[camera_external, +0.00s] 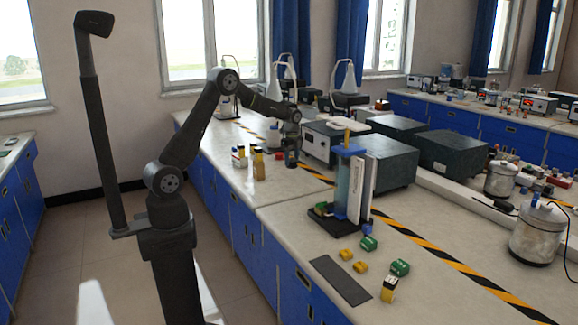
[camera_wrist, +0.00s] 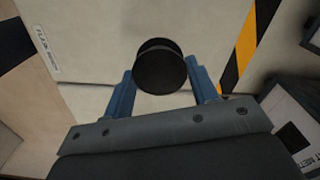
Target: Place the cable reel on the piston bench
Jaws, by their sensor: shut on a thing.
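The cable reel (camera_wrist: 160,72) is a dark, round spool in the wrist view, between the two blue fingers of my gripper (camera_wrist: 163,88). My gripper is shut on it. In the external view my gripper (camera_external: 291,151) is small and dark, above the far part of the left bench row, and the reel is hard to tell apart from it. What looks like the piston bench (camera_external: 290,215) is the nearer section of that row. It carries an upright apparatus with a blue cylinder (camera_external: 342,185) on a black base.
Small bottles (camera_external: 258,164) stand left of my gripper. Dark instrument boxes (camera_external: 388,162) stand behind the apparatus. Green terminal blocks (camera_external: 400,267), yellow pieces and a dark flat plate (camera_external: 340,280) lie at the near end. A black-yellow stripe (camera_external: 440,258) runs along the bench.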

